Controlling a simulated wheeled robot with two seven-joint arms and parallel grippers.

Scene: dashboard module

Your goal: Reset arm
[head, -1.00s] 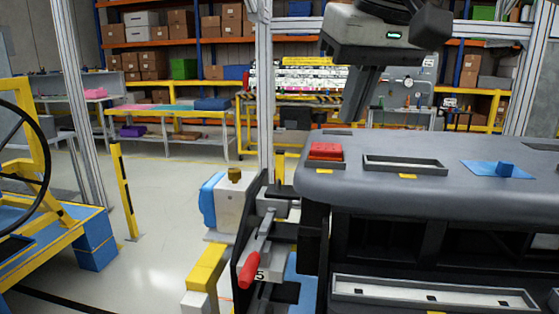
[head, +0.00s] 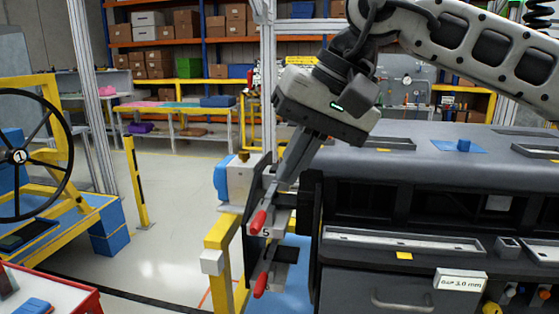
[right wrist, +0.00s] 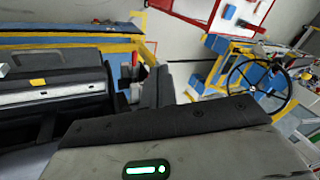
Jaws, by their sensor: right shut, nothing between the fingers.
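My right gripper (head: 284,184) comes down from the upper right in the head view, tilted, with its fingers together and nothing between them. Its fingertips overlap the upper part of the dark bracket at the left end of the grey dashboard module (head: 470,165); I cannot tell whether they touch. Just below them is a red handle (head: 258,222), and a second red handle (head: 260,285) sits lower. In the right wrist view the gripper fingers (right wrist: 158,88) point away from the camera. My left gripper is not in view.
A blue and white block (head: 235,178) and a yellow post (head: 220,245) stand left of the bracket. A steering wheel (head: 62,160) on a yellow frame is at the left. A red-edged tray (head: 45,290) is at lower left.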

